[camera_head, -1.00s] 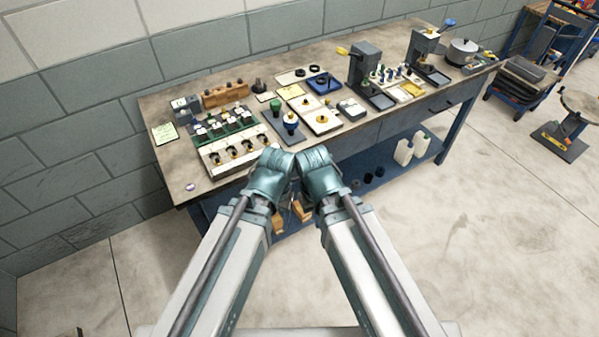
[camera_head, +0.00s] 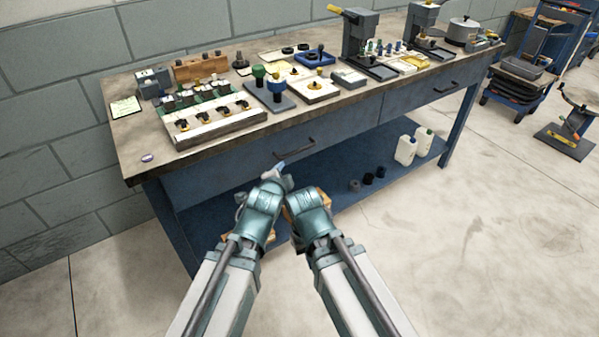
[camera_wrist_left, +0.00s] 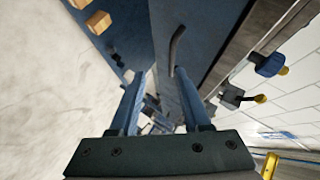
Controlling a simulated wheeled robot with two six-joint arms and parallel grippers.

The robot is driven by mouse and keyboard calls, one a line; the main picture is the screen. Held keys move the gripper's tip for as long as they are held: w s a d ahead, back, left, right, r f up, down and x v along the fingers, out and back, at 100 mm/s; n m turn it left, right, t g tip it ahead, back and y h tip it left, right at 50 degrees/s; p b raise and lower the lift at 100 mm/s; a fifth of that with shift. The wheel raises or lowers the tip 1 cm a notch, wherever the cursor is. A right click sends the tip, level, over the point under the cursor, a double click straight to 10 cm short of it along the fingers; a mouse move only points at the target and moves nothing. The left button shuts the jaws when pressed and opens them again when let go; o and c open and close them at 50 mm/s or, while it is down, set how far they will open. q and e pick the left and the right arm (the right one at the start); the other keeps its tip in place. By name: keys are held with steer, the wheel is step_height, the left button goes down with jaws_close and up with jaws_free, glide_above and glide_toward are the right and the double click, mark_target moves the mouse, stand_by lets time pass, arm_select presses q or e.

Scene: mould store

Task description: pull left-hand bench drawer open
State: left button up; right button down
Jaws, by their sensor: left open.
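The left-hand bench drawer (camera_head: 240,163) is a blue front under the worktop, and it looks shut. Its dark bar handle (camera_head: 295,147) shows at the upper right of my left gripper (camera_head: 279,170). In the left wrist view the handle (camera_wrist_left: 176,45) lies ahead of the fingertips, closer to the right-hand finger. My left gripper (camera_wrist_left: 160,73) is open, with nothing between its fingers. Whether a finger touches the handle I cannot tell. My right arm's wrist (camera_head: 308,212) is beside the left one, and its fingers are hidden.
The worktop (camera_head: 135,140) holds a rack with several clamps (camera_head: 210,127), moulds and presses (camera_head: 360,38). A second drawer (camera_head: 425,95) is to the right. White bottles (camera_head: 405,150) and dark cups (camera_head: 367,178) stand on the lower shelf.

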mark_target(299, 151)
arm_select(q)
steer(key=m+t+b, duration=0.1)
steer(key=b, duration=0.1)
steer(key=w+d+f+m+t+h+b, duration=0.1)
steer(key=b, duration=0.1)
steer(key=w+f+m+t+h+b, duration=0.1)
steer(key=m+b, duration=0.1)
steer(key=shift+d, duration=0.4)
arm_select(e)
step_height(299, 151, down, 9)
steer(key=shift+r, duration=0.15)
arm_select(q)
steer(key=b+x, duration=0.2)
steer(key=x, duration=1.1)
steer(key=shift+w+r, duration=0.15)
steer(key=shift+w, duration=0.15)
arm_select(e)
step_height(299, 151, down, 2)
arm_select(q)
jaws_close()
